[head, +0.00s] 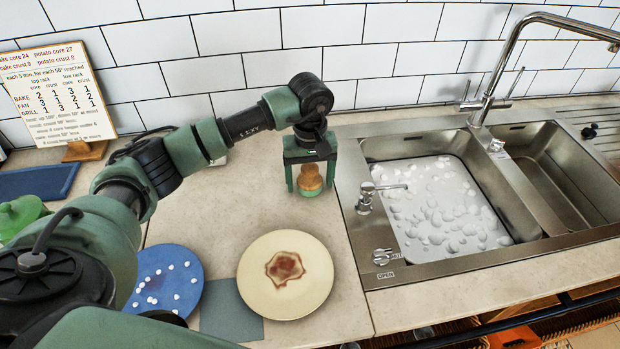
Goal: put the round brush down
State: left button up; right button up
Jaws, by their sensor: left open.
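The round brush (310,178) has an orange-brown top and a pale green lower edge. It is upright on or just above the beige counter, left of the sink; I cannot tell if it touches. My left gripper (311,182) points down over it, with its green fingers apart on either side of the brush. The gripper's palm hides the top of the brush. My right gripper is not in view.
A cream plate (300,300) with a brown-red stain lies nearer, beside a blue plate (160,304) with white bits. The sink (420,262) holds foamy water. A tap (490,90) and soap dispenser (366,196) stand at it. A printed card (60,125) stands back left.

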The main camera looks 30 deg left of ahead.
aim_at(310, 167)
pick_arm(q)
notch_tip(310, 167, up, 11)
jog(key=shift+f+b, duration=0.1)
jog(key=shift+b, duration=1.15)
jog(key=shift+r, duration=0.6)
